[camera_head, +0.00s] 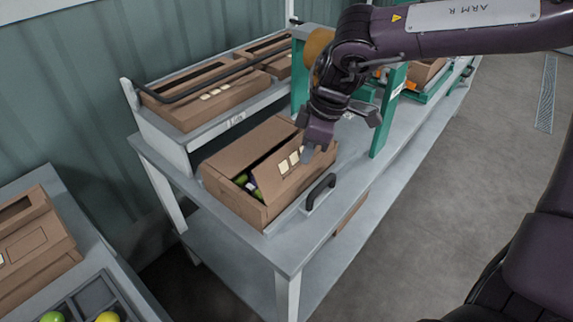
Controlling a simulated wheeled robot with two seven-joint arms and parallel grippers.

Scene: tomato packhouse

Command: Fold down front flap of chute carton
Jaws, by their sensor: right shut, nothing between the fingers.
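The chute carton (229,190) is a brown box on the grey bench in the middle of the view. Its front flap (291,180), with several cream squares on it, stands tilted over the opening. Another top panel (248,146) covers the far side. Green and dark fruit (243,181) shows through the gap between them. My right gripper (308,155) is shut and empty, at the upper edge of the front flap; whether it touches the flap I cannot tell. My left gripper is not in view.
A black handle (321,191) stands on the bench just right of the carton. A green frame (388,110) rises behind my right arm. More cartons (208,107) sit on a raised shelf at the back left. A side table with another carton (32,245) is at lower left.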

